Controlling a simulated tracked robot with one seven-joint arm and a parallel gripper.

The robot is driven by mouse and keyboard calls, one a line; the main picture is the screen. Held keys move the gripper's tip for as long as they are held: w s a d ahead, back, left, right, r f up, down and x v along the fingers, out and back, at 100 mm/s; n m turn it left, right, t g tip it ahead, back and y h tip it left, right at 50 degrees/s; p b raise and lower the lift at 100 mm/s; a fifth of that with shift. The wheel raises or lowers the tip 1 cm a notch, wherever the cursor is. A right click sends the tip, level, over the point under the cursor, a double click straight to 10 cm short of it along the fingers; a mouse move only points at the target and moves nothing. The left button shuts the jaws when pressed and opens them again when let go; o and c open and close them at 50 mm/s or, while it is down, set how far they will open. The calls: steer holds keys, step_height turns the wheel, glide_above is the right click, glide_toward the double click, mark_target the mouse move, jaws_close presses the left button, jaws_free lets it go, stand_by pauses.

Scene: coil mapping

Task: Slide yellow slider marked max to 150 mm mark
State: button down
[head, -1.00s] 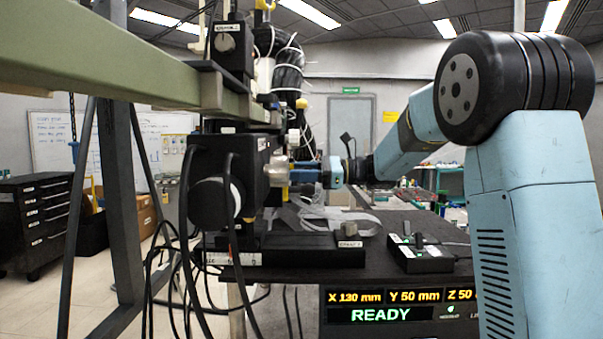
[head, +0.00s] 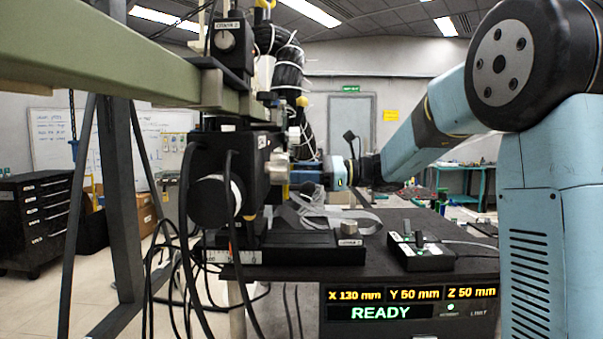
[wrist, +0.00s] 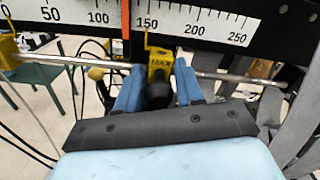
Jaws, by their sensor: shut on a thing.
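The yellow slider marked MAX (wrist: 159,62) sits on a metal rod below the white scale (wrist: 215,27) in the wrist view. Its thin upper tip is just under the 150 numeral; the exact tick is too small to read. My gripper (wrist: 157,82) has its blue fingers on both sides of the slider's lower part and dark knob (wrist: 160,95), shut on it. In the head view my gripper (head: 306,174) reaches in from the right at the black stage, and the slider is largely hidden.
Another yellow slider (wrist: 8,50) is near the scale's 0 end. An orange pointer (wrist: 125,20) stands between 100 and 150. A black control box (head: 420,250) lies on the dark table (head: 385,275). The display (head: 410,303) reads X 130, Y 50, Z 50 mm, READY. Cables hang at left.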

steer(key=shift+s, duration=0.15)
steer(key=c, duration=0.9)
jaws_free()
steer(key=shift+s, duration=0.1)
steer(key=d, duration=1.3)
steer(key=shift+s+d, duration=0.15)
steer(key=shift+d, duration=0.25)
